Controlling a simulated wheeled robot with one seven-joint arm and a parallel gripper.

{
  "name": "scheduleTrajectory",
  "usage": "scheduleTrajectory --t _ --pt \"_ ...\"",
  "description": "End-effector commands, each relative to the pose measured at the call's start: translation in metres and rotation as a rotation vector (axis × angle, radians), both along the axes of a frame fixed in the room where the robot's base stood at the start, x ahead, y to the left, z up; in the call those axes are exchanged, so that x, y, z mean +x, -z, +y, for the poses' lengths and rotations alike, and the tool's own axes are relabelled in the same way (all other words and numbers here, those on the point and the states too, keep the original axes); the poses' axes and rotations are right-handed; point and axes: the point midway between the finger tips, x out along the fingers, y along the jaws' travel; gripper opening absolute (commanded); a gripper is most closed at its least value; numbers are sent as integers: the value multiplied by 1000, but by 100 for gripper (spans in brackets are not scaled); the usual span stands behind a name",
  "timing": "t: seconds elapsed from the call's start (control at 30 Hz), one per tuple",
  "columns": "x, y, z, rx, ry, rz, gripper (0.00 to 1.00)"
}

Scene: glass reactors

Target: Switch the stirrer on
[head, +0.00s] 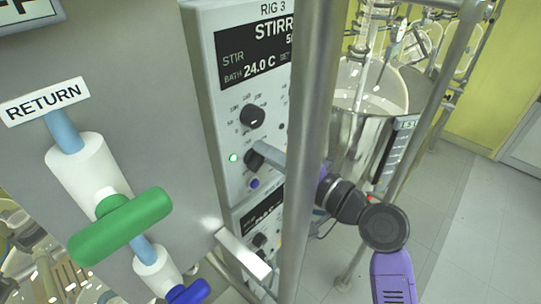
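The control box (210,75) labelled RIG 3 stands upright in the middle of the head view. Its dark display (250,52) reads "STIRR…" and "BATH 24.0 C"; the post hides the rest. An upper black knob (252,117) with a scale around it is on the panel. A lower dark knob (252,160) sits below it, beside a lit green lamp (233,157). A small blue button (254,183) is under that knob. My gripper (263,152) reaches from the right behind the post, its grey tip at the lower knob. Contact and finger opening cannot be told.
A metal post (307,120) crosses in front of the box and my gripper. A second panel (262,215) is below. A glass vessel (371,85) stands behind right. A green-handled valve (120,226) and RETURN pipe are at left. Open floor (465,240) is at right.

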Motion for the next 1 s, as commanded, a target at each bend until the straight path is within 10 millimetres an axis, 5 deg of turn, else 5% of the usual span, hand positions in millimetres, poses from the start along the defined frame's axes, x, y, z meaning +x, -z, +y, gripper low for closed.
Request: scheduleTrajectory --t 0.23,0.63,1.0 --pt "-6 1 -9 2 3 -2 37" --pt "-43 2 -55 1 2 -1 37" --pt "-48 0 -62 0 1 0 37"
